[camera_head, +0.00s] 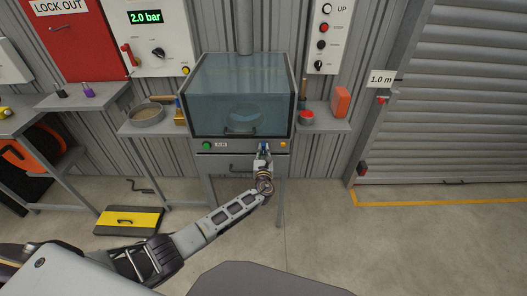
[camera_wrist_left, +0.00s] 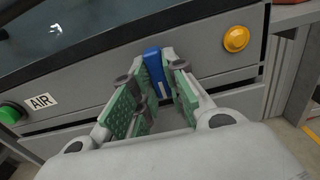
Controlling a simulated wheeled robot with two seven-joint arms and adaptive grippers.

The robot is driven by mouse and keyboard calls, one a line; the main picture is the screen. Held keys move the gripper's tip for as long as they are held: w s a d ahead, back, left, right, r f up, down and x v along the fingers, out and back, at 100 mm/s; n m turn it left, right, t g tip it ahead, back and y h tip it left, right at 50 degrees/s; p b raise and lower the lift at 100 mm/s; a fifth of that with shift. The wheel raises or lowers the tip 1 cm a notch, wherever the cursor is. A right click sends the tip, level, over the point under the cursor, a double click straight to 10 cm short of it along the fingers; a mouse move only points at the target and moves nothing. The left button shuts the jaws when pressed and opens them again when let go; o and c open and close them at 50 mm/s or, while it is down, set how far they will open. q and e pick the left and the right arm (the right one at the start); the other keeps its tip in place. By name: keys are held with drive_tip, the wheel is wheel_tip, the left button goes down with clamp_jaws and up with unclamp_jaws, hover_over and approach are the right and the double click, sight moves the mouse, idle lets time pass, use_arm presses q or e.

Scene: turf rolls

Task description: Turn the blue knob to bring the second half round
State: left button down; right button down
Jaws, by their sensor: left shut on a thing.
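The blue knob (camera_wrist_left: 153,66) sits on the front panel of a glass-hooded cabinet (camera_head: 243,98), between a green button and a yellow button. In the left wrist view it stands slightly tilted between the fingertips of my left gripper (camera_wrist_left: 158,90), which is shut on it. In the head view the left gripper (camera_head: 263,158) reaches up to the panel and covers most of the knob. A dim round shape shows behind the tinted hood; its details are unclear. My right gripper is in neither view.
The green button (camera_head: 207,146) with an AIR label and the yellow button (camera_head: 283,144) flank the knob. Side shelves hold a round pan (camera_head: 147,114) and an orange block (camera_head: 342,101). The floor at right is clear.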

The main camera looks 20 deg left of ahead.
use_arm(q)
drive_tip(key=c, duration=1.5)
unclamp_jaws()
drive_tip(key=shift+s+f, duration=0.1)
drive_tip(key=shift+f, duration=0.05)
drive_tip(key=shift+o, duration=0.3)
drive_tip(key=v, duration=1.2)
drive_tip(key=shift+n, duration=0.3)
